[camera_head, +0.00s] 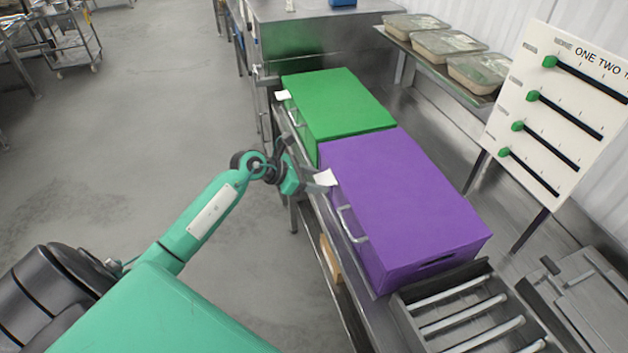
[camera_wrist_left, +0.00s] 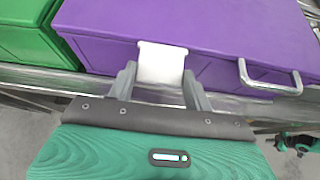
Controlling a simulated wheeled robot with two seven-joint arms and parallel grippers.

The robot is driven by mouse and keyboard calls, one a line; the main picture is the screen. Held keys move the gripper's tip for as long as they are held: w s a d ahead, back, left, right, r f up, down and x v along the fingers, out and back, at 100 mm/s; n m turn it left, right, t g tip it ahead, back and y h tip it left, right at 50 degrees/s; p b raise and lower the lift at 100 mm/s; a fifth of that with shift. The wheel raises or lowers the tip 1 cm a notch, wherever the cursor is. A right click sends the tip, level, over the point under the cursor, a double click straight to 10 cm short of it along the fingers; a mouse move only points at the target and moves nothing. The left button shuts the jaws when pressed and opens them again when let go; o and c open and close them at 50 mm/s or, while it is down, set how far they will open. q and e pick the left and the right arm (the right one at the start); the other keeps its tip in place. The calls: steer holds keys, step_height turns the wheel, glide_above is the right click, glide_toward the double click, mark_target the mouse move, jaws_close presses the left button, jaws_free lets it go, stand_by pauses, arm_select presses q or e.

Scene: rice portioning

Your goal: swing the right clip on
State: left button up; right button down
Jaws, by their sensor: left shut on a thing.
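The purple box (camera_head: 400,195) has a white clip (camera_head: 326,178) at the left end of its front top edge. My left gripper (camera_head: 313,181) is at that clip. In the left wrist view the white clip (camera_wrist_left: 162,62) stands between the two fingers of my left gripper (camera_wrist_left: 160,85), which is shut on it. The clip's upper end lies over the box's top edge. The green box (camera_head: 335,100) behind has its own white clip (camera_head: 283,95) at its front left corner. My right gripper is not in view.
A metal handle (camera_head: 350,223) sticks out of the purple box's front, to the right of the clip in the left wrist view. A slotted metal rack (camera_head: 465,310) stands close by. A board with green sliders (camera_head: 560,110) and trays (camera_head: 448,44) are at the back. Open floor lies left.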

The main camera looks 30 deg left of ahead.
mark_target(336, 187)
arm_select(q)
steer(key=shift+w+d+f+b, duration=0.1)
steer(key=shift+f+b, duration=0.2)
steer(key=shift+f, duration=0.15)
steer(key=shift+w+d+f+b, duration=0.1)
steer(key=shift+f+b, duration=0.15)
steer(key=shift+f, duration=0.15)
steer(key=shift+w+d+f+b, duration=0.2)
steer(key=shift+w+f+b, duration=0.1)
steer(key=shift+f+b, duration=0.1)
steer(key=shift+w+d+f+b, duration=0.15)
steer(key=shift+w+d+b, duration=0.15)
steer(key=shift+w, duration=0.05)
steer(key=shift+w+d, duration=0.4)
steer(key=shift+w, duration=0.05)
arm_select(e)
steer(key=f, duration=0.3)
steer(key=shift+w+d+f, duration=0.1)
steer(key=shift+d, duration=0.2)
arm_select(q)
steer(key=shift+c, duration=0.2)
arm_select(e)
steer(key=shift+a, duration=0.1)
